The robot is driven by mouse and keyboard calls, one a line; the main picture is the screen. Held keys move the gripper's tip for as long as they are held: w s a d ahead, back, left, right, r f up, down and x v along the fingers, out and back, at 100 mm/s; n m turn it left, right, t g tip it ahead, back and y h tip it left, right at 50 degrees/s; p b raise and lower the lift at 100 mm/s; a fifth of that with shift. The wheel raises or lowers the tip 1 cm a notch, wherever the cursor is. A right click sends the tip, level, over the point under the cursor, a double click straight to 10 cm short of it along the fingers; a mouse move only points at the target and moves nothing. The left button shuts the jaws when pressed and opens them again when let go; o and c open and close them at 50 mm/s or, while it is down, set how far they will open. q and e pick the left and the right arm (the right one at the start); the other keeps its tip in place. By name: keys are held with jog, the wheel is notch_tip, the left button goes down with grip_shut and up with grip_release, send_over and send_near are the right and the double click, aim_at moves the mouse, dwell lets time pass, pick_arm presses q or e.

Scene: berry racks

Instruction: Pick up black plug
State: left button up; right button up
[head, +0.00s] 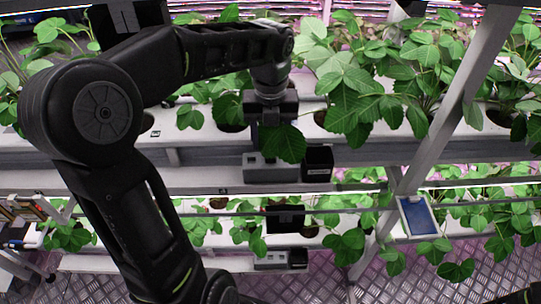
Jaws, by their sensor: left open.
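A black block (318,163), which looks like the black plug, sits on the front edge of the upper rack shelf. It is at the right end of a grey box (268,168). My left gripper (272,126) points down just above the grey box, left of the black block. It is open, and a strawberry leaf (283,143) partly hides its fingers. I see nothing held in it, and I cannot tell whether the fingers touch the box.
Strawberry plants (362,95) crowd the upper shelf (195,138) around the gripper. A slanted metal post (448,110) with a blue-screened tablet (417,215) stands to the right. A lower shelf holds more plants and another grey box (272,260). Patterned metal floor (330,288) lies below.

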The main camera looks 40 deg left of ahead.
aim_at(270, 155)
pick_arm(q)
notch_tip(270, 155, down, 4)
jog(key=shift+f+p, duration=0.1)
jog(key=shift+p, duration=0.2)
dwell(0.4)
grip_shut()
dwell(0.4)
